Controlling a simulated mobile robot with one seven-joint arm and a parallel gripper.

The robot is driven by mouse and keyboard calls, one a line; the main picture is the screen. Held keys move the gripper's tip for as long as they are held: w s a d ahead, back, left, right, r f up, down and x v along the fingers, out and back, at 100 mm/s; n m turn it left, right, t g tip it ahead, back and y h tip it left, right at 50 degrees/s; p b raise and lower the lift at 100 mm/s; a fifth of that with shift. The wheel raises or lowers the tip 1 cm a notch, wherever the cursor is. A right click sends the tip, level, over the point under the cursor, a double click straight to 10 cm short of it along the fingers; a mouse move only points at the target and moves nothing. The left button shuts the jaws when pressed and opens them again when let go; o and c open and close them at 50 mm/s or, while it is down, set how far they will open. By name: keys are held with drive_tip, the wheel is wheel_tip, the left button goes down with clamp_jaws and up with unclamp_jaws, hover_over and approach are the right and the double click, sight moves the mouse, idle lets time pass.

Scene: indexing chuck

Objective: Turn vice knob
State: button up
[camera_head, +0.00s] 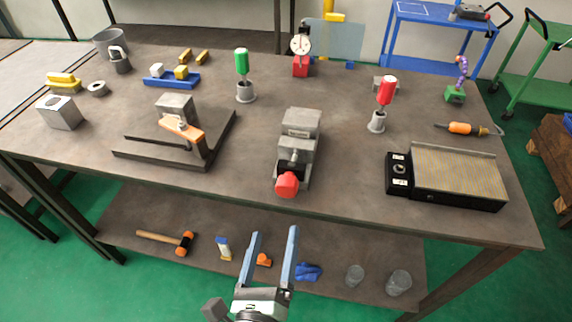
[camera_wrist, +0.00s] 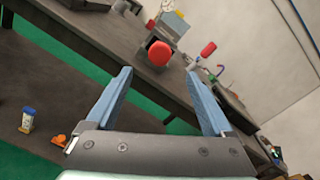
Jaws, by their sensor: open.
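The vice (camera_head: 300,130) is a grey block-like device near the front middle of the table. Its red knob (camera_head: 287,184) faces the table's front edge. In the wrist view the red knob (camera_wrist: 160,54) shows above the gap between my fingers, with the grey vice body (camera_wrist: 170,25) behind it. My gripper (camera_head: 274,236) has two blue fingers spread apart, with nothing between them. It is in front of the table's front edge, short of the knob and not touching it. It also shows in the wrist view (camera_wrist: 160,80).
A black-based plate with a tan top (camera_head: 458,174) lies right of the vice. A dark fixture with an orange lever (camera_head: 182,130) stands left. Red-handled (camera_head: 386,92) and green-handled (camera_head: 242,64) tools stand behind.

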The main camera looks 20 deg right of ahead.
sight(286, 193)
drive_tip(key=shift+n, duration=0.9)
drive_tip(key=x, duration=1.2)
drive_tip(key=shift+d+f, duration=0.15)
drive_tip(key=c, duration=1.4)
drive_tip(key=shift+o, duration=0.2)
drive_tip(key=shift+m, duration=0.4)
